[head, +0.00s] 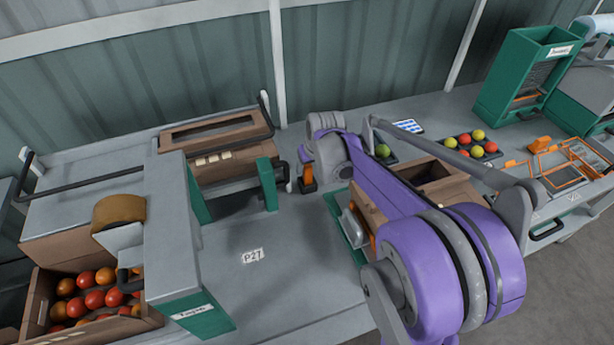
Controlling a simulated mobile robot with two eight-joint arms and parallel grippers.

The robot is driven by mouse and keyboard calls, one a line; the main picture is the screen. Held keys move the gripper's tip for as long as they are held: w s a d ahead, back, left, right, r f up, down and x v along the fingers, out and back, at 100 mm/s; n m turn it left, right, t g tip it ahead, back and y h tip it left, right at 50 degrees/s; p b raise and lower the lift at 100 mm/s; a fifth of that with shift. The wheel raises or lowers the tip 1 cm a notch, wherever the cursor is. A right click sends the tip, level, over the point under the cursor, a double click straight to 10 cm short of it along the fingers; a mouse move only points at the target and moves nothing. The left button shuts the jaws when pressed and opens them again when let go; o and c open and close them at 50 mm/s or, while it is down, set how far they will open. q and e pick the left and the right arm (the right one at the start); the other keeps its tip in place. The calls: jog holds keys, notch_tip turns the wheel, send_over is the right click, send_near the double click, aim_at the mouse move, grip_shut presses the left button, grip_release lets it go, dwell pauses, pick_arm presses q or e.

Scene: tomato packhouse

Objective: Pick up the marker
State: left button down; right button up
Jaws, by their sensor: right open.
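I cannot make out the marker anywhere in the head view; it may be hidden behind my right arm or too small to tell. My right gripper (322,182) is open, low over the grey worktop near the middle of the picture, just right of a green upright post (267,184). One finger shows an orange and dark part; the rest is partly covered by my purple arm. I see nothing held in it. My left gripper is not in view.
A wooden crate of tomatoes (35,300) stands at lower left beside a grey and green machine (168,240). A cardboard box (436,170), a dark tray of tomatoes (492,152) and a green bin (497,85) stand right. The worktop around the P27 label (252,256) is clear.

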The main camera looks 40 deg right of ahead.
aim_at(308, 177)
jog(key=x, duration=0.4)
jog(key=shift+a, duration=0.1)
grip_shut()
